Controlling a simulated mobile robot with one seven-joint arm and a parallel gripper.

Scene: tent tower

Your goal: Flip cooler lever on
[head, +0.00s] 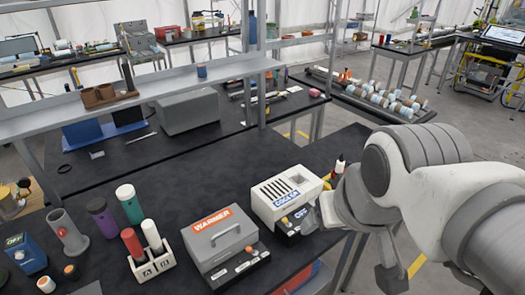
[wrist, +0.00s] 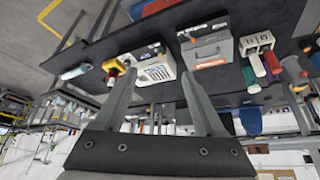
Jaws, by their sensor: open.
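The cooler (head: 287,190) is a white box with a slotted top and a blue COOLER label, standing near the table's front edge. Its dark front panel (head: 291,226) carries a blue OFF marking and a small orange spot; the lever itself is too small or covered to make out. My gripper (head: 312,218) is close to the panel's right side and partly covers it; I cannot tell whether it touches. In the upside-down wrist view, my gripper (wrist: 158,76) is open and empty, its fingers spread either side of the cooler's white body (wrist: 154,70).
The grey warmer (head: 222,245), with an orange label and a handle, stands just left of the cooler. A white rack (head: 150,262) with red and white cylinders is farther left. A small bottle (head: 339,167) stands behind the cooler's right side. Black tabletop behind the cooler is clear.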

